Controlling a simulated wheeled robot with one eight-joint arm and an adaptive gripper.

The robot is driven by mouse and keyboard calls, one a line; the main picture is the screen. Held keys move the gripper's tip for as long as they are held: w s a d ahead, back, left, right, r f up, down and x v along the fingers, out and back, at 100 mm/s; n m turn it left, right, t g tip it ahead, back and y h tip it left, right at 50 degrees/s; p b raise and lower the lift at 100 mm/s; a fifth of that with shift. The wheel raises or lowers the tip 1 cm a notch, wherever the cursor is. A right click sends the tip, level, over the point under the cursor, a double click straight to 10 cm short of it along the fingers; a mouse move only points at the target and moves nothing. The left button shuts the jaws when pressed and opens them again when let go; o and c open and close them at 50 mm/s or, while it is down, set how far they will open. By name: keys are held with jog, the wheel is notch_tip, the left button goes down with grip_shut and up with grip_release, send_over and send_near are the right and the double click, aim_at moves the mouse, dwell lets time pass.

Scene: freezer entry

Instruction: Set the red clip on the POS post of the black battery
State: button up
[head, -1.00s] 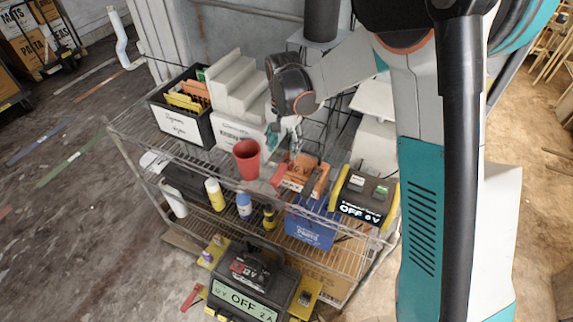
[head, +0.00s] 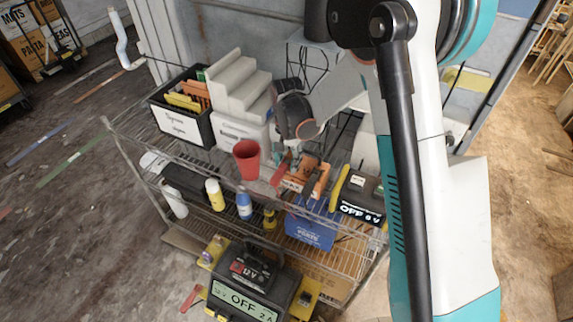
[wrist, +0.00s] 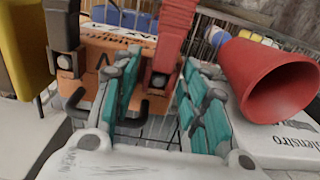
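The red clip (head: 279,176) rests beside a black clip (head: 311,180) on an orange box (head: 292,184) on the upper rack shelf. In the wrist view the red clip (wrist: 170,45) stands ahead, with its lower end between my fingertips in the picture; contact is not clear. The black clip (wrist: 63,40) is to its left. My gripper (head: 290,158) is open above the orange box; its teal-padded fingers also show in the wrist view (wrist: 160,80). A black battery marked 12 V (head: 252,272) sits low in front of the rack, behind an OFF display; its posts are too small to tell.
A black bin (head: 182,125) and white stepped block (head: 238,85) are further left. A unit marked OFF 6 V (head: 361,200) stands right. Bottles line the lower shelf.

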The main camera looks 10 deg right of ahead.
grip_shut()
jog(key=shift+r, duration=0.1)
notch_tip(320, 180, up, 24)
jog(key=p, duration=0.3)
jog(key=shift+p, duration=0.35)
dwell(0.8)
